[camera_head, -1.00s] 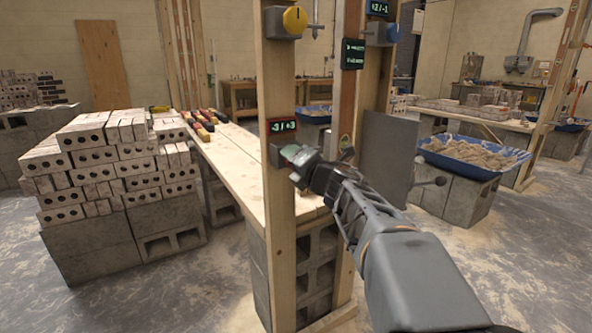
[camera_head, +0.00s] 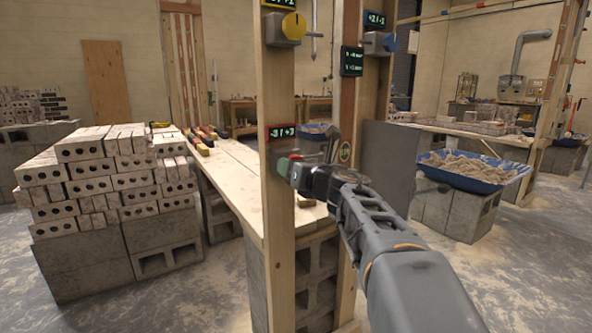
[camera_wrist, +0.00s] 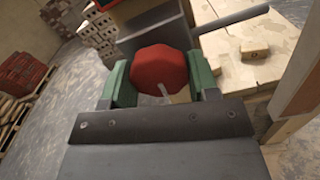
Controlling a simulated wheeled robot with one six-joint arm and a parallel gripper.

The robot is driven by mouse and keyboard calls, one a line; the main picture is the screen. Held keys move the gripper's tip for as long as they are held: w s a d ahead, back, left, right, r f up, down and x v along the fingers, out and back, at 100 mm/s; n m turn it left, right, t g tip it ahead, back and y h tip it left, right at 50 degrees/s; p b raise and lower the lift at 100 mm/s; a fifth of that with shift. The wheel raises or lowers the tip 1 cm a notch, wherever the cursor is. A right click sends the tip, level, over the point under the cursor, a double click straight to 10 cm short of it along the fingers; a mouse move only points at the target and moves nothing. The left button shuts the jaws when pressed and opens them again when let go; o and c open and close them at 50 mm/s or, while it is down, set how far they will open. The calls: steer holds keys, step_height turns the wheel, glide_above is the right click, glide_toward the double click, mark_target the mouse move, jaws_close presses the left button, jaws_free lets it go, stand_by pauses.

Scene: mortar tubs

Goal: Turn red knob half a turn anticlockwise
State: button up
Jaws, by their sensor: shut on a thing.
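The red knob (camera_wrist: 159,68) sits between the two green-padded fingers of my gripper (camera_wrist: 161,84) in the wrist view, with a finger against each side. A pale pointer mark shows on the knob's lower part, toward the gripper's palm. In the head view my gripper (camera_head: 297,170) reaches the grey knob box on the wooden post (camera_head: 279,215), and only a sliver of the red knob (camera_head: 294,157) shows there; the rest is hidden. A small display (camera_head: 281,132) reading about -3 / +3 is just above it.
A yellow knob (camera_head: 293,25) is higher on the same post, and a blue knob (camera_head: 389,41) is on the post behind. Brick stacks (camera_head: 100,170) stand left. A blue tub of sand (camera_head: 474,170) rests on blocks at right.

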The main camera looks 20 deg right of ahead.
steer(key=shift+n, duration=0.4)
steer(key=o, duration=0.9)
